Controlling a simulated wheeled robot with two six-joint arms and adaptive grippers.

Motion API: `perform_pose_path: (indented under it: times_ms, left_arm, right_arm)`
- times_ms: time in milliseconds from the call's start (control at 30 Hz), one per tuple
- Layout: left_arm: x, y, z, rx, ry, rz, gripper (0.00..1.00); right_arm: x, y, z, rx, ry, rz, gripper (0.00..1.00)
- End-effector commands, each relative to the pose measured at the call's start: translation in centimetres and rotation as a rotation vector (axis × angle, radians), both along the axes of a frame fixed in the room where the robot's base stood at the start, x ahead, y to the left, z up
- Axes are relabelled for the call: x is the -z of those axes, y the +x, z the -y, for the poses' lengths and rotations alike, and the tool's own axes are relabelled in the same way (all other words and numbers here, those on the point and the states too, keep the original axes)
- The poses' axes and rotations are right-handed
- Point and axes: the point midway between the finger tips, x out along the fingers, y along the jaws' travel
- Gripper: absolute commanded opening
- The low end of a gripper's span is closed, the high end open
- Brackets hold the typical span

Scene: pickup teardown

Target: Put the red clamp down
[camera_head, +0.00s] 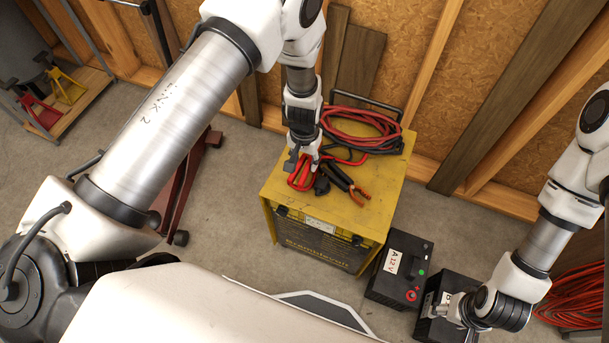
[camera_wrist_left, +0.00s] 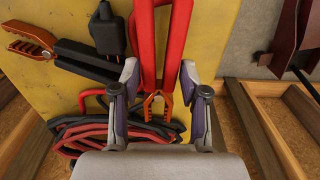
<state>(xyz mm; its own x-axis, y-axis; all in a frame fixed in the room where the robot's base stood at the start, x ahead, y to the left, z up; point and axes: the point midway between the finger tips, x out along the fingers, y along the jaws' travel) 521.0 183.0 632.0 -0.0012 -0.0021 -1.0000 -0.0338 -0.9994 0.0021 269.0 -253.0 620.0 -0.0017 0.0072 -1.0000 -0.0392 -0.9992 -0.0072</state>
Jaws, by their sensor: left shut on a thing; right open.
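The red clamp (camera_head: 298,181) is at the left part of the yellow charger's top (camera_head: 375,205). My left gripper (camera_head: 303,163) comes down over it and is shut on it. In the left wrist view the red clamp (camera_wrist_left: 163,45) lies between the fingers of my left gripper (camera_wrist_left: 160,78), with its copper jaws pointing toward the wrist. From these views I cannot tell whether the clamp touches the top. My right gripper (camera_head: 440,306) is open at the lower right, close to a black battery box (camera_head: 457,286).
A black clamp (camera_head: 342,180), which also shows in the left wrist view (camera_wrist_left: 80,60), lies to the right of the red one. Coiled red and black cables (camera_head: 360,128) fill the top's back. Battery A (camera_head: 402,262) stands on the floor beside the charger. A wooden wall is behind.

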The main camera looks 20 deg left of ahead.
Motion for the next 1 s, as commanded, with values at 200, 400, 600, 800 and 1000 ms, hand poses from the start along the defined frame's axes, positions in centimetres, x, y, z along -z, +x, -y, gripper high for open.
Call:
perform_pose_path:
  times_ms: [200,400,600,800,1000]
  left_arm:
    - [3.4,0.1,-0.1,0.0,0.001,-0.001,0.0]
    - [3.3,0.2,-0.1,0.0,0.001,0.0,0.0]
    - [3.7,0.1,-0.1,0.0,0.001,0.0,0.0]
    - [3.7,0.1,-0.1,0.0,0.001,0.0,0.55]
    - [3.4,0.1,-0.1,0.0,0.001,0.0,0.55]
  right_arm:
    - [3.6,0.0,0.0,0.0,0.0,0.001,0.57]
    - [3.5,0.0,0.0,0.0,0.0,0.001,0.57]
    - [3.7,0.0,0.0,0.0,0.0,0.001,0.57]
    - [3.7,0.0,0.0,0.0,0.0,0.001,0.57]
    - [3.4,0.0,0.0,0.0,0.0,0.001,0.57]
